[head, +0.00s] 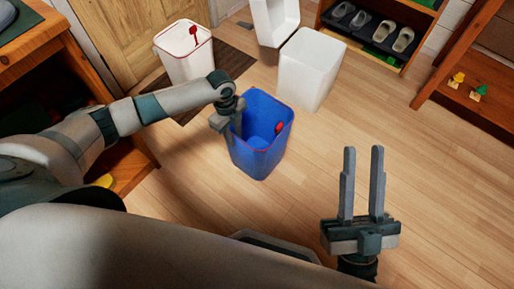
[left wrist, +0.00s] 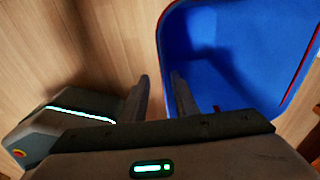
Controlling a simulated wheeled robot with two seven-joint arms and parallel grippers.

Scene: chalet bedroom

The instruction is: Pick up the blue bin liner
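The blue bin liner (head: 257,162) is an open-topped blue bucket with a thin red rim, upright on the floor in the head view. A small red piece shows at its inner right wall. It also fills the upper right of the left wrist view (left wrist: 240,45). My left gripper (head: 226,122) is at its left rim, pointing down. In the left wrist view its fingers (left wrist: 160,88) straddle the rim, one inside and one outside, with a gap visible. My right gripper (head: 362,165) is open and empty, well to the right of the liner.
A white bin with a red rim (head: 182,62) stands behind on a dark mat (head: 232,62). A white bin (head: 309,75) and another white container (head: 274,22) stand at back right. A shoe rack (head: 385,35) and wooden shelf (head: 480,105) line the right. Floor right of the liner is clear.

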